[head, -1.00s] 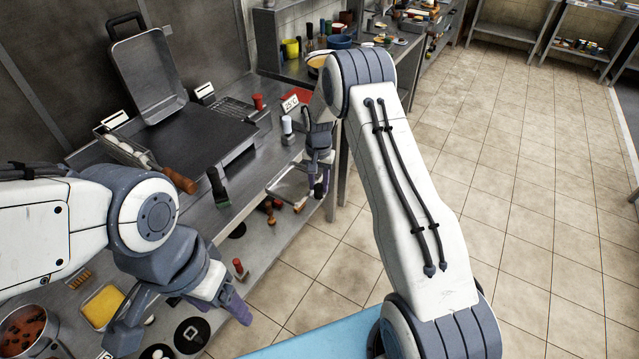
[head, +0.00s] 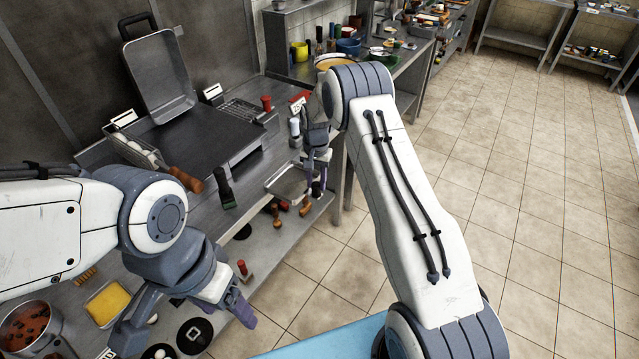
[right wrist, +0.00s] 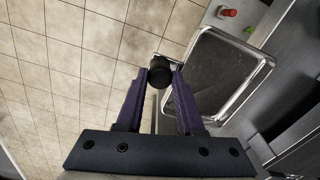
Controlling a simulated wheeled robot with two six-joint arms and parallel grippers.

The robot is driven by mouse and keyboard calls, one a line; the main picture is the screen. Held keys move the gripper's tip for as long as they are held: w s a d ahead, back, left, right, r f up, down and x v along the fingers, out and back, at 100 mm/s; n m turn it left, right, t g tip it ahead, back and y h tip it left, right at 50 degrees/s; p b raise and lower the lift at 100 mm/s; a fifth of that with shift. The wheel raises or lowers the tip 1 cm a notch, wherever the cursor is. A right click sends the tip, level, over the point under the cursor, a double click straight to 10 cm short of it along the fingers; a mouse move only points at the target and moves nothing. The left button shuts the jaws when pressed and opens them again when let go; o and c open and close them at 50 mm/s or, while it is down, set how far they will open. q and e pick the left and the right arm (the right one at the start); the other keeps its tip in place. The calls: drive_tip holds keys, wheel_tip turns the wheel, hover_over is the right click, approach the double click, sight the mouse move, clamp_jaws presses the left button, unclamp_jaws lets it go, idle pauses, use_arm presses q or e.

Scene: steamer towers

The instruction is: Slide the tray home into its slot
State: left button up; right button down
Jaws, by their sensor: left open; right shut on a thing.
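The tray (head: 287,187) is a shallow grey metal pan with a raised rim at the counter's front edge, to the right of the griddle (head: 190,138). In the right wrist view the tray (right wrist: 222,85) fills the right of the picture, with a small green thing at its rim. My right gripper (head: 317,172) is shut on the tray's black handle knob (right wrist: 160,72), which shows between the purple fingertips. The slot opening cannot be made out. My left gripper (head: 186,322) is open and empty over the near-left counter.
A black-handled scraper (head: 223,188) stands on the counter between griddle and front edge. A red cup (head: 266,103) and a white-topped bottle (head: 294,128) stand near the griddle's right end. A yellow tray (head: 105,304) and pot (head: 30,327) are at lower left. Tiled floor is clear at right.

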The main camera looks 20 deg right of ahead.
sight(298, 186)
use_arm(q)
drive_tip(key=shift+f, duration=0.25)
use_arm(e)
drive_tip(key=shift+w+a, duration=0.55)
drive_tip(key=shift+w, duration=0.15)
drive_tip(key=shift+w+a, duration=0.1)
drive_tip(key=shift+w, duration=0.05)
use_arm(q)
drive_tip(key=shift+f+b, duration=0.8)
drive_tip(key=shift+b, duration=0.2)
use_arm(e)
drive_tip(key=shift+w+a, duration=0.75)
drive_tip(key=shift+w, duration=0.2)
drive_tip(key=shift+w+a, duration=0.7)
drive_tip(key=shift+w, duration=0.2)
drive_tip(key=shift+w+a, duration=0.1)
